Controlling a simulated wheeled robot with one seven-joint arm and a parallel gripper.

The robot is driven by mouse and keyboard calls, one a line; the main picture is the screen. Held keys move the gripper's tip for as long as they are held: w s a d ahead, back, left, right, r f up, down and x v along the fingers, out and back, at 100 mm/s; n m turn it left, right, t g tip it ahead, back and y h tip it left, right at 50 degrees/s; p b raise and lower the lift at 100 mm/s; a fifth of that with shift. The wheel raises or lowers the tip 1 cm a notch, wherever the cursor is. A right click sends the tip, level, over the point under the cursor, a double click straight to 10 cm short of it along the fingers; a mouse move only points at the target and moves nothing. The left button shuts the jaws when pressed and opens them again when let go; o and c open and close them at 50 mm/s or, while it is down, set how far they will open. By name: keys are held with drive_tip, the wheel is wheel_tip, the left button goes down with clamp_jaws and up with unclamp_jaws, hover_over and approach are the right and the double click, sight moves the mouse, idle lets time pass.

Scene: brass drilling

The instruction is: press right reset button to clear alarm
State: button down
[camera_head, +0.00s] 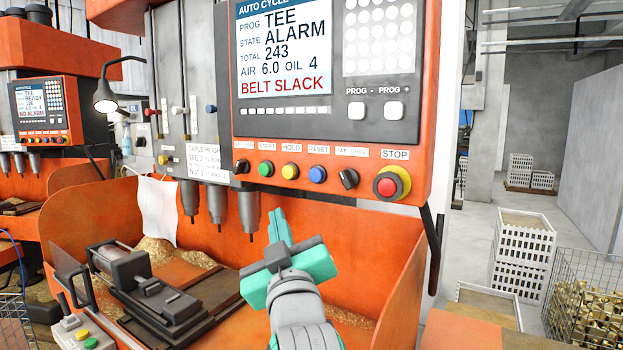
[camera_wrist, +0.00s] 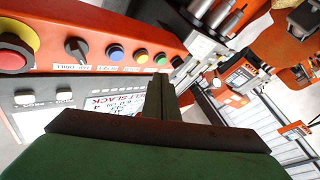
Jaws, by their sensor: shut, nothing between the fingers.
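The blue reset button (camera_head: 317,174) sits in the row under the screen of the near orange machine, below the label RESET. It also shows in the wrist view (camera_wrist: 116,52), upper middle. The screen (camera_head: 283,45) reads TEE, ALARM and BELT SLACK. My gripper (camera_head: 277,222) is shut and empty, below and to the left of the blue button and apart from it. In the wrist view, its fingers (camera_wrist: 160,98) point towards the panel, nearest the green button (camera_wrist: 160,58).
Beside the blue button are a yellow HOLD button (camera_head: 290,172), a black selector knob (camera_head: 348,178) and a red stop button (camera_head: 388,186). Drill spindles (camera_head: 217,203) hang at the left of my gripper. A second machine (camera_head: 40,110) stands at the far left.

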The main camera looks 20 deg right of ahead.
sight(316, 175)
drive_tip(key=shift+n, duration=0.3)
drive_tip(key=r, duration=0.3)
drive_tip(key=s+r, duration=0.1)
drive_tip(key=r, duration=0.1)
drive_tip(key=shift+d+r, duration=0.15)
drive_tip(key=shift+r, duration=0.25)
drive_tip(key=shift+d, duration=0.1)
drive_tip(key=w+d, duration=0.1)
drive_tip(key=d, duration=0.1)
drive_tip(key=w+d, duration=0.4)
drive_tip(key=shift+w+d, duration=0.15)
drive_tip(key=shift+d, duration=0.25)
drive_tip(key=shift+w, duration=0.1)
idle(0.5)
drive_tip(key=shift+a, duration=0.1)
idle(0.5)
